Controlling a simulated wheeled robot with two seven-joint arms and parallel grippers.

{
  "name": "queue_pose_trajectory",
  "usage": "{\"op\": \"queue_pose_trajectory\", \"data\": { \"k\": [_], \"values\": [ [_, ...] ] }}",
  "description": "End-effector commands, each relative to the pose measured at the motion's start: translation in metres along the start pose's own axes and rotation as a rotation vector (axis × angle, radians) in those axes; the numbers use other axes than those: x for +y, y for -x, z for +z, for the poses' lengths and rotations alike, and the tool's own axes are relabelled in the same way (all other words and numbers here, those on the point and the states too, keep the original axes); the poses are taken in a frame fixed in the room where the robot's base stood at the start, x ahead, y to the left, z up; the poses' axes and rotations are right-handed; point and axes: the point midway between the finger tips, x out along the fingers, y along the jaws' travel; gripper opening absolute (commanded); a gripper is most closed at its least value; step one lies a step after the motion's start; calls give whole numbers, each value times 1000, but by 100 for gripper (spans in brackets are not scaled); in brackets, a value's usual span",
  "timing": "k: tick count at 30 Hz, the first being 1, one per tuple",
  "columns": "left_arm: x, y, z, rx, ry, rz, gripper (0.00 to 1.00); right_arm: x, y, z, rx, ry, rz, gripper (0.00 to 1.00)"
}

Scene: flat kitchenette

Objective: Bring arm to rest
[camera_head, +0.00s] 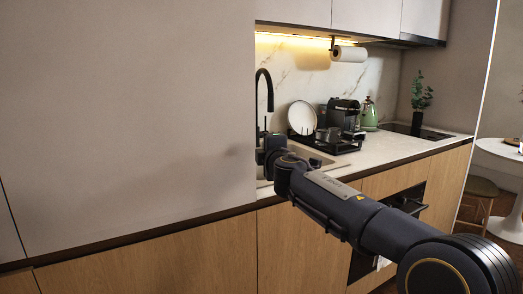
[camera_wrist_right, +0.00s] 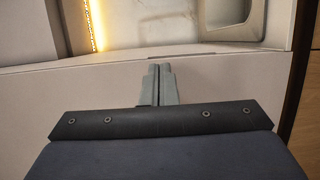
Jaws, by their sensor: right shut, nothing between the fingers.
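My right arm (camera_head: 345,205) comes in from the lower right in the head view and reaches out to the sink area by the counter. Its far end is at the edge of the tall grey panel, and the fingers cannot be made out there. In the right wrist view my right gripper (camera_wrist_right: 158,72) is shut, its two fingertips together with nothing between them. My left gripper is not in view.
The tall grey panel (camera_head: 130,120) stands left of the arm's far end. A black faucet (camera_head: 264,95), a white plate (camera_head: 302,117), a black coffee machine (camera_head: 342,113) and a green kettle (camera_head: 370,115) stand along the counter (camera_head: 400,148). A white round table (camera_head: 500,150) is at far right.

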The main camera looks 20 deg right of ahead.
Motion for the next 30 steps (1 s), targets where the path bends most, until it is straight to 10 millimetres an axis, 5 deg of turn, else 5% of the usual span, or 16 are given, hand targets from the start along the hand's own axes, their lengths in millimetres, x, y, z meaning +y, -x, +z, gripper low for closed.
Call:
{"op": "queue_pose_trajectory", "data": {
  "k": [12,23,26,30],
  "values": [
    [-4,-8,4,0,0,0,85,-1,33,65,-2,-1,-1,0],
    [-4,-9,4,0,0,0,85,-3,44,81,-12,-33,-10,0],
    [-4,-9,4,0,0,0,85,-15,65,99,-63,-169,-47,0],
    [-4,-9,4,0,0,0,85,-65,129,131,-202,-534,-183,0]
  ]
}}
